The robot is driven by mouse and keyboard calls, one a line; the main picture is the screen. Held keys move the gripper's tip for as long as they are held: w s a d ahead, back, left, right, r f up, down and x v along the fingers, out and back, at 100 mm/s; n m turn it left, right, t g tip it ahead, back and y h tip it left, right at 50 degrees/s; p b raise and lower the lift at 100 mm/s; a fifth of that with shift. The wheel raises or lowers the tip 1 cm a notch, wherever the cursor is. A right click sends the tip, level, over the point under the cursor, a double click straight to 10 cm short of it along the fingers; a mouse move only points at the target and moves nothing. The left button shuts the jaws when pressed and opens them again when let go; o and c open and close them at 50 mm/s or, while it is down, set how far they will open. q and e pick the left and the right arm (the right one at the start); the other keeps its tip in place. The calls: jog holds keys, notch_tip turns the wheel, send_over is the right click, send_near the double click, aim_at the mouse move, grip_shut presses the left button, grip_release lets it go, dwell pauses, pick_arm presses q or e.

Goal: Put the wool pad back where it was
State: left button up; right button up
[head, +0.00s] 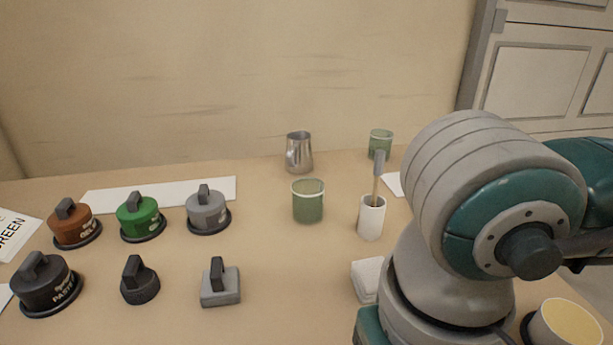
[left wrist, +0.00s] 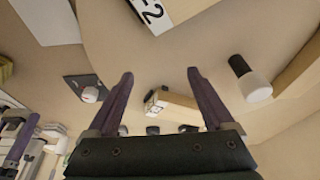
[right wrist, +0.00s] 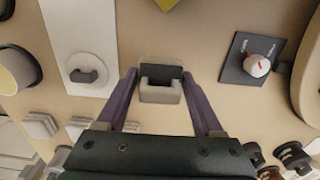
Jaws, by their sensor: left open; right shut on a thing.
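My right gripper (right wrist: 160,80) is shut on a small pale grey block with a U-shaped front and a darker back, which I take to be the wool pad (right wrist: 160,95). The fingers lie along its two sides. The right gripper and this block are hidden in the head view, where my arm covers the right side. My left gripper (left wrist: 160,85) is open and empty, with a pale block with a label (left wrist: 178,102) seen beyond its fingers. In the head view a grey square pad with a dark handle (head: 221,290) lies on the bench front, beside a round black one (head: 140,284).
Brown (head: 72,225), green (head: 140,217) and grey (head: 206,211) handled tins stand at left, by a long white strip (head: 165,190). A metal jug (head: 299,153), green cup (head: 308,203) and white brush holder (head: 371,218) stand mid-bench. A dial panel (right wrist: 250,60) shows in the right wrist view.

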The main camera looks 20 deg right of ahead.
pick_arm(q)
jog(key=shift+f+b, duration=0.5)
jog(key=shift+f, duration=0.05)
pick_arm(e)
jog(key=shift+f, duration=2.3)
pick_arm(q)
jog(key=shift+f, duration=0.1)
jog(key=shift+a+f+b, duration=0.1)
jog(key=shift+f+b, duration=0.05)
jog(key=shift+b, duration=0.15)
pick_arm(e)
jog(key=shift+f, duration=0.2)
jog(key=o, duration=1.3)
jog(key=shift+r, duration=0.1)
pick_arm(q)
jog(key=shift+r+p, duration=0.35)
jog(key=shift+p, duration=0.05)
pick_arm(e)
jog(key=shift+r, duration=0.2)
pick_arm(q)
notch_tip(320, 180, up, 2)
jog(key=shift+r+p, duration=0.1)
jog(key=shift+p, duration=0.9)
pick_arm(e)
notch_tip(320, 180, up, 12)
jog(key=shift+f, duration=0.1)
